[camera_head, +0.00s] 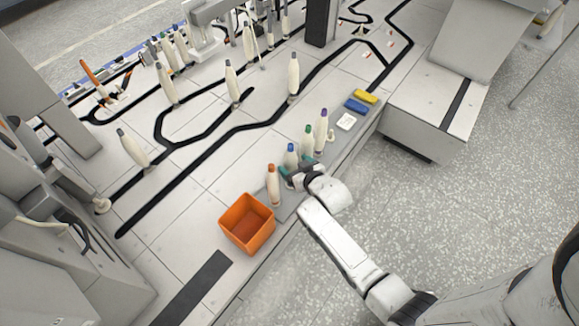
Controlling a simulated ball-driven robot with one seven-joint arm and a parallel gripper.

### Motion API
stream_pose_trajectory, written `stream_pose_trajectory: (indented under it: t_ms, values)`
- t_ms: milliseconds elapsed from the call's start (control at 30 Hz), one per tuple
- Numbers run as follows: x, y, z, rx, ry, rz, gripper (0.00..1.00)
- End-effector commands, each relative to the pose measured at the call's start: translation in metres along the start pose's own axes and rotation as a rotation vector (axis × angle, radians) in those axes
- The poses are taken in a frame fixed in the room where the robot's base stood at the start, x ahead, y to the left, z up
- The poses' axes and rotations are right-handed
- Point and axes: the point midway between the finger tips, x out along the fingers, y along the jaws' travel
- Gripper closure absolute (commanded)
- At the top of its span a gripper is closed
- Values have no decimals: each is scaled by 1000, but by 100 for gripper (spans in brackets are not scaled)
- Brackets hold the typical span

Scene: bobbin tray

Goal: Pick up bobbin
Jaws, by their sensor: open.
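Several cream bobbins with coloured tops stand upright in a row along the front edge of the machine table. They are an orange-topped bobbin (273,187), a blue-topped bobbin (291,157), a green-topped bobbin (308,140) and a purple-topped bobbin (321,131). My gripper (287,176) is open at the row, between the orange-topped and blue-topped bobbins. It hides the lower part of the blue-topped one. I cannot tell whether its fingers are around or beside that bobbin.
An orange bin (247,224) stands left of the row. Yellow (365,96), blue (356,105) and white (346,122) blocks lie to the right. More bobbins stand along black tracks (200,165) behind. A grey box-shaped unit (425,120) stands at right; speckled floor is clear in front.

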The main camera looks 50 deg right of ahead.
Motion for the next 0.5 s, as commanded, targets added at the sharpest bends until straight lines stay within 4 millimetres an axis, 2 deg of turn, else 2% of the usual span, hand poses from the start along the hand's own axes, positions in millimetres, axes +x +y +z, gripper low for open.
stream_pose_trajectory:
  t_ms: [300, 500]
  values:
    - [41, -1, 3, -1, -1, 0, 20]
    - [52, -1, 1, -1, -1, 0, 20]
